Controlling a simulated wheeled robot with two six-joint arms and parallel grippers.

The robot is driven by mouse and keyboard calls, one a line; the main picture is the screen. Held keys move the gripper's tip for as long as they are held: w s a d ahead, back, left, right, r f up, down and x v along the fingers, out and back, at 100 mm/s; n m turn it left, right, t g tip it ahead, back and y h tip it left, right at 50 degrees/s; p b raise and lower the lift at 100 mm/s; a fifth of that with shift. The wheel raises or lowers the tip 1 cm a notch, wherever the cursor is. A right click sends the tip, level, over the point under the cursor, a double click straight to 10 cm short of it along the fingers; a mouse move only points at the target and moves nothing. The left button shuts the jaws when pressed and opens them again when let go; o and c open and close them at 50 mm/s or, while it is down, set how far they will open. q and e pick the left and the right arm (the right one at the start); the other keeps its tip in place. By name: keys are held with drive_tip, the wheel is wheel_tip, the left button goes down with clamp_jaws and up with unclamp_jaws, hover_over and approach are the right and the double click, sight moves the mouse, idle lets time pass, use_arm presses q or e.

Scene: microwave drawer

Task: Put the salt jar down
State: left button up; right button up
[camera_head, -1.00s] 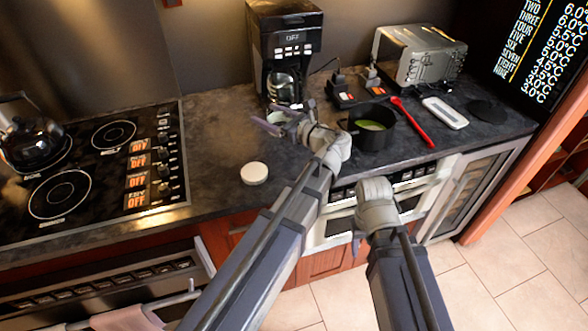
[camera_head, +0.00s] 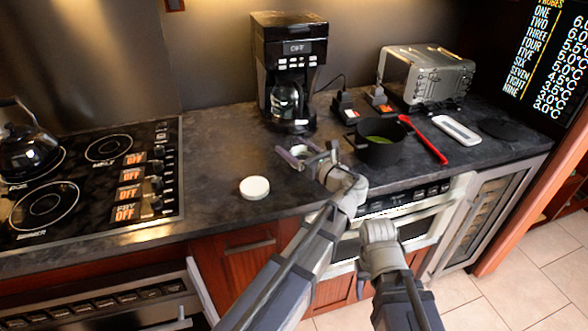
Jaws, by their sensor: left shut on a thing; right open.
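My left gripper (camera_head: 303,154) is shut on the salt jar (camera_head: 304,151), a small pale, see-through-looking jar between its fingers, low over the dark counter in front of the coffee maker. The fingers and wrist hide much of the jar, and I cannot tell whether its base touches the counter. My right gripper (camera_head: 378,246) is in front of the counter edge, by the oven front below the pot. It is open and empty, with its fingers mostly hidden.
A white round lid-like disc (camera_head: 254,188) lies on the counter (camera_head: 215,160), left of the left gripper. The coffee maker (camera_head: 287,75) stands behind. A black pot (camera_head: 380,150) and red utensil (camera_head: 425,140) are to the right. The stove (camera_head: 90,180) is left; counter around the disc is clear.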

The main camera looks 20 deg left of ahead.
use_arm(q)
drive_tip(key=shift+f+b, duration=1.85)
drive_tip(key=shift+f, duration=0.25)
drive_tip(key=shift+r, duration=0.15)
drive_tip(key=o, duration=1.3)
drive_tip(key=shift+c, duration=0.2)
